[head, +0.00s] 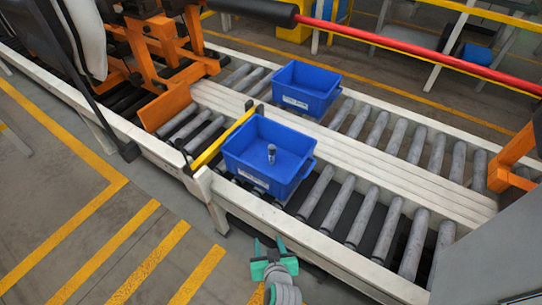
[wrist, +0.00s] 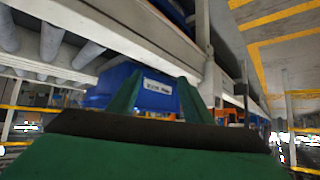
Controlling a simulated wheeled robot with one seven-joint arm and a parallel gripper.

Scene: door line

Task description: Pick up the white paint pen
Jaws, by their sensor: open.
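A small, pale grey, pen-like object (head: 271,154) stands roughly upright inside the near blue bin (head: 240,152). It is the only thing I see in that bin, and it is too small to tell for sure that it is the white paint pen. My gripper (head: 268,244), with green fingers, is at the bottom of the head view, in front of the conveyor's near rail and apart from the bin. It is open and empty. In the wrist view a blue bin (wrist: 150,86) with a white label shows beyond and between the two fingers (wrist: 158,84); the pen-like object is hidden there.
A second blue bin (head: 304,88) stands on the far conveyor lane and looks empty. A yellow bar (head: 222,138) borders the near bin's left side. The pale conveyor rail (head: 330,250) lies between my gripper and the rollers. Orange machinery (head: 160,50) stands at the upper left.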

